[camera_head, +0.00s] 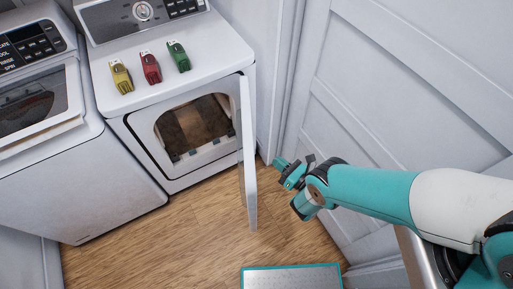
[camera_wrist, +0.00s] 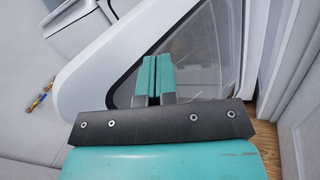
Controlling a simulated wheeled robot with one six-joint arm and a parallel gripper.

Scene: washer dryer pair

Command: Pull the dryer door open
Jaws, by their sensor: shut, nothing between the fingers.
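The dryer (camera_head: 215,73) is the white machine right of the washer in the head view. Its door (camera_head: 248,150) stands swung out on its right side, seen nearly edge-on. The dark drum opening (camera_head: 195,125) shows beside it. My gripper (camera_head: 281,163) is right of the door, on its outer side, close to it; I cannot tell whether it touches. In the wrist view the two teal fingers (camera_wrist: 153,80) are together with nothing between them. Beyond them are a white frame (camera_wrist: 95,88) and a dark glassy panel (camera_wrist: 200,60).
Yellow (camera_head: 121,77), red (camera_head: 151,68) and green (camera_head: 179,56) clip-like objects lie on the dryer top. The washer (camera_head: 75,150) stands left. A panelled white wall or door (camera_head: 375,80) is close on the right. Wood floor (camera_head: 185,225) is clear in front of the dryer.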

